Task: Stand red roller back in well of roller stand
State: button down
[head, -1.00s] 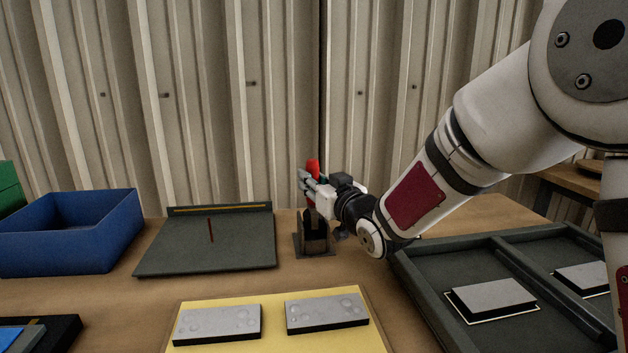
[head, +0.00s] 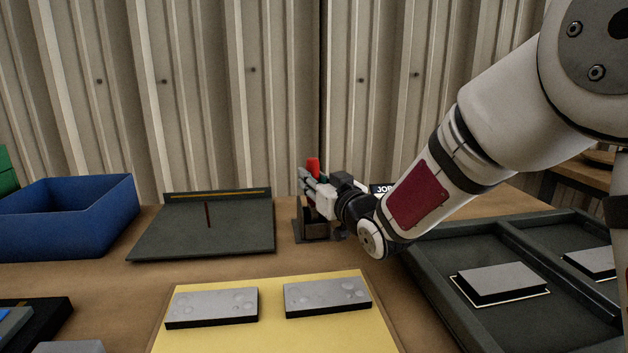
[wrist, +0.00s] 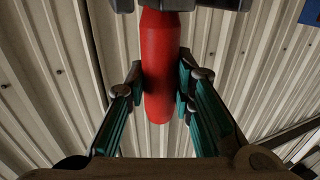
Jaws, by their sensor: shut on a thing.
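The red roller (head: 313,166) is upright in my gripper (head: 308,182), its red top showing above the fingers in the head view. In the wrist view the red roller (wrist: 162,65) lies between the two green-sided fingers of my gripper (wrist: 160,85), which are closed on both its sides. The dark roller stand (head: 316,238) is on the table directly under my gripper. My gripper covers the upper part of the stand, so the well and the roller's lower end are hidden in the head view. I cannot tell whether the roller touches the stand.
A dark board with a raised back edge (head: 170,240) lies left of the stand, with a blue bin (head: 70,225) beyond it. A yellow mat (head: 270,335) with two grey blocks lies in front. A dark divided tray (head: 440,285) is at the right, under my arm. A corrugated wall stands behind.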

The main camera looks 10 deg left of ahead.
jog(key=c, duration=1.3)
grip_release()
